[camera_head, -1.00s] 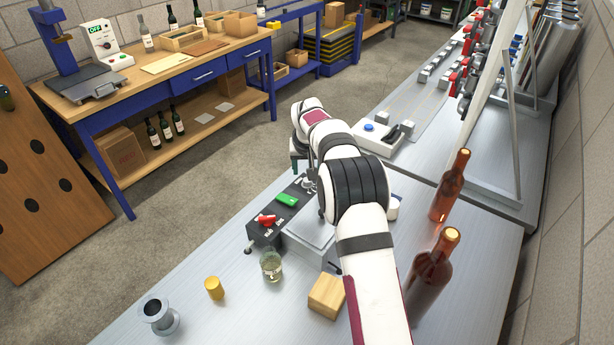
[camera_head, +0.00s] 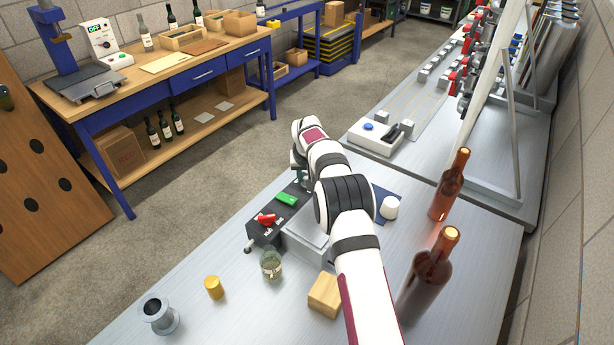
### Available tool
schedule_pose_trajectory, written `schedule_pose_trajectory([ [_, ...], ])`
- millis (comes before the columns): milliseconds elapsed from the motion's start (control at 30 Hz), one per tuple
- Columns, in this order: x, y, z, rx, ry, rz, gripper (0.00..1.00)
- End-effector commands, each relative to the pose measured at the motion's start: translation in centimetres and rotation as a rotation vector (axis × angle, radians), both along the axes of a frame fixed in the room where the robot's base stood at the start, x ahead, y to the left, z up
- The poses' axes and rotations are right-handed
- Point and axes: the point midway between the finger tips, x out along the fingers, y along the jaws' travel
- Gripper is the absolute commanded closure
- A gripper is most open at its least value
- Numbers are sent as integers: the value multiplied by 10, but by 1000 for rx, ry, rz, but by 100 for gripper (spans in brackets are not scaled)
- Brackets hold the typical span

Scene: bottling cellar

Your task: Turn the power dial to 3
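A black control box (camera_head: 276,233) stands on the near steel table, with white lettering on its front, a red knob or lever (camera_head: 266,219) and a green switch (camera_head: 287,198) on top. No dial marked "power" or number 3 can be made out; the far end of the box is partly hidden by my arm. My gripper (camera_head: 300,174) points down at that far end, beyond the green switch. Its fingers are too small and covered to show their opening or any contact.
On the near table are a glass jar (camera_head: 271,265), a yellow cylinder (camera_head: 214,288), a metal spool (camera_head: 159,315), a wooden block (camera_head: 325,295), a white cup (camera_head: 389,207) and two amber bottles (camera_head: 450,186). A bench (camera_head: 150,75) across the aisle holds an OFF panel (camera_head: 103,42).

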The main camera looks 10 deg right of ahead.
Motion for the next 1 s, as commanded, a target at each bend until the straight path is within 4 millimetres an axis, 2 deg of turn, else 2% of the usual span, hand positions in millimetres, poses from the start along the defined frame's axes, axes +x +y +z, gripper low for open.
schedule_pose_trajectory([
  [367, 0, 0, 0, 0, 0, -38, 100],
  [1000, 2, 4, 0, 2, -1, -424, 100],
])
